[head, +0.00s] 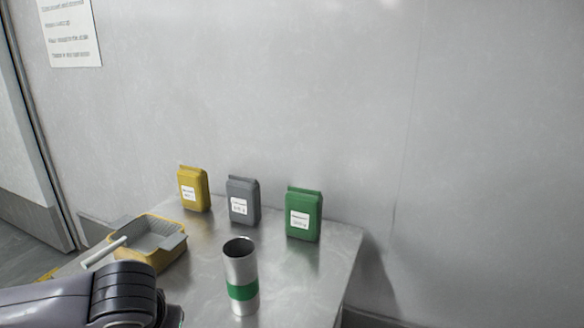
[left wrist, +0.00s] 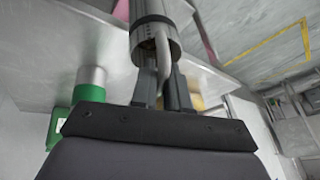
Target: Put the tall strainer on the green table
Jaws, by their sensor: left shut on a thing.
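A grey metal cylinder with a ribbed end and a curved handle, apparently the tall strainer (left wrist: 152,22), is in the left wrist view. My left gripper (left wrist: 162,75) is shut on its handle, with the cylinder beyond the fingertips. In the head view only my left arm shows at the bottom left; the gripper and strainer are not seen there. My right gripper is in neither view. I see no green table; the table in the head view (head: 310,272) is bare grey metal.
A metal cup with a green band (head: 240,272) stands near the table's front. Yellow (head: 194,188), grey (head: 243,200) and green (head: 303,214) bags stand at the back. A yellow-rimmed tray (head: 150,262) is at the left. The table's right side is clear; a wall stands behind.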

